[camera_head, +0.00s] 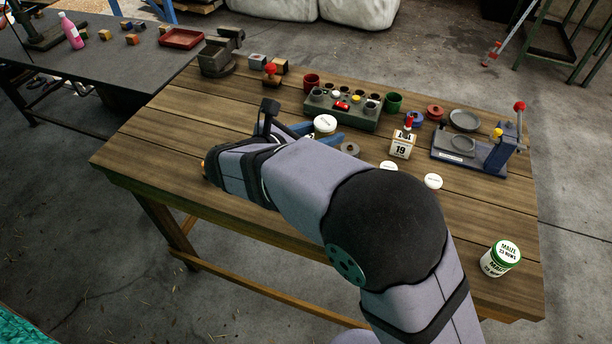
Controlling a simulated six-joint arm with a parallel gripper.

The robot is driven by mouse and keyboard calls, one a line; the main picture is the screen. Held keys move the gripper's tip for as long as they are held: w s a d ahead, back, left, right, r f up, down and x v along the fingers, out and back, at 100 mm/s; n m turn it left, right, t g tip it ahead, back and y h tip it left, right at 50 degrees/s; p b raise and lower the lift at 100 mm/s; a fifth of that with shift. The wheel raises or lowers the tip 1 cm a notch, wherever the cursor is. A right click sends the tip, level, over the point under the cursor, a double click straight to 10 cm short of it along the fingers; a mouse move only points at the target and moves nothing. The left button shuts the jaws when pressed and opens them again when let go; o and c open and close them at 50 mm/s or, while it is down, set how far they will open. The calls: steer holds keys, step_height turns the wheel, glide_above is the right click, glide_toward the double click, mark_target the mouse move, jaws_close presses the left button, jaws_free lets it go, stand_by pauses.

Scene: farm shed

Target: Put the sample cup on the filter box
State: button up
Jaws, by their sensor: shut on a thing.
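A small round cup with a white lid (325,124), which looks like the sample cup, is in the middle of the wooden table, just beyond my forearm. My gripper (318,132) is partly hidden by my arm; its blue jaws show at the cup, and it is shut on it. I cannot tell whether the cup touches the table. A small white and tan box marked 19 (402,145), probably the filter box, stands upright to the right of the cup, apart from it. A red-topped item (408,121) shows at its top; I cannot tell whether it rests on it or stands behind.
A green block with several holes and small parts (345,118) lies behind the cup. A blue-grey fixture (470,152) stands right of the box. White discs (433,181) lie in front. The left table front is clear.

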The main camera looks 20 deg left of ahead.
steer(key=s+a, duration=0.1)
steer(key=s+a+n+y, duration=0.2)
steer(key=shift+s+r+t, duration=0.25)
steer(key=shift+t, duration=0.15)
steer(key=shift+d+f+p, duration=0.1)
steer(key=shift+f+p, duration=1.1)
steer(key=shift+f, duration=3.75)
steer(key=shift+f, duration=0.15)
steer(key=o, duration=1.1)
